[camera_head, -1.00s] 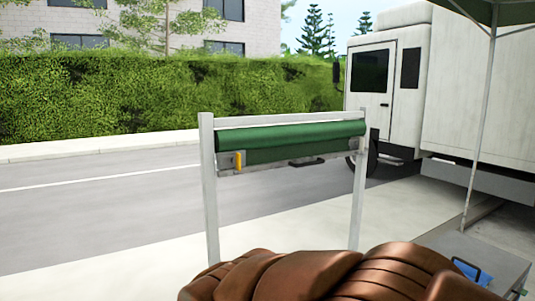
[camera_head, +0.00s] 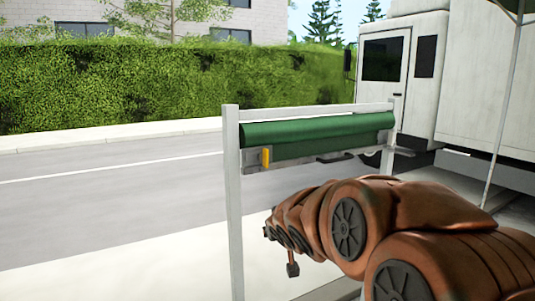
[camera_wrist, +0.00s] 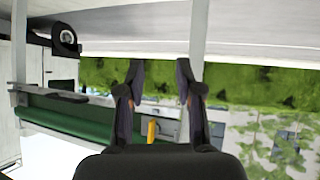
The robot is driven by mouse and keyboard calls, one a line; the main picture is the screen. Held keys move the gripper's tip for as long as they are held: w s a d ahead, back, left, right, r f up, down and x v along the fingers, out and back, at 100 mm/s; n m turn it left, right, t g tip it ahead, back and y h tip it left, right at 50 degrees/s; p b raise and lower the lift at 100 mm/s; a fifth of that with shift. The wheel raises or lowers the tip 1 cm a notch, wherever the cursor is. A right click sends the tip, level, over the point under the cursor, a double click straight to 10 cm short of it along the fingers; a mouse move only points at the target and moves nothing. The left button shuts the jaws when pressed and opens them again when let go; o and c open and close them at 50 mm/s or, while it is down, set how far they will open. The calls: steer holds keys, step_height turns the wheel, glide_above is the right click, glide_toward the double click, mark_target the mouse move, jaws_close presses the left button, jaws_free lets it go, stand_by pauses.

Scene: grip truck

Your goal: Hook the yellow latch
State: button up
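The yellow latch (camera_head: 266,158) is a small upright piece on the left end of a grey bar, under a rolled green awning (camera_head: 318,135) on a white frame (camera_head: 234,200). In the wrist view, which is upside down, the yellow latch (camera_wrist: 151,131) shows between the lines of the two dark fingers, beyond my gripper. My gripper (camera_wrist: 160,72) is open and empty, with its fingers apart and not touching the latch. In the head view my brown arm reaches in from the lower right, below and right of the latch; the gripper fingers are not clear there.
A white truck (camera_head: 465,95) stands at the back right, with a thin pole (camera_head: 505,110) before it. A road (camera_head: 110,195) and a hedge (camera_head: 120,90) lie behind the frame. The space left of the frame is clear.

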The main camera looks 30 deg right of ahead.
steer(key=w+d+r+t, duration=0.5)
steer(key=w+d+r, duration=0.1)
steer(key=r, duration=0.3)
steer(key=n+t+y, duration=0.2)
steer(key=t+y, duration=0.1)
glide_toward(268, 154)
steer(key=w, duration=0.2)
steer(key=shift+w+d+p, duration=0.2)
steer(key=shift+w+p, duration=0.25)
steer(key=shift+w, duration=1.55)
steer(key=shift+w+d+p, duration=0.2)
steer(key=shift+w+p, duration=0.25)
steer(key=shift+w, duration=1.55)
jaws_close()
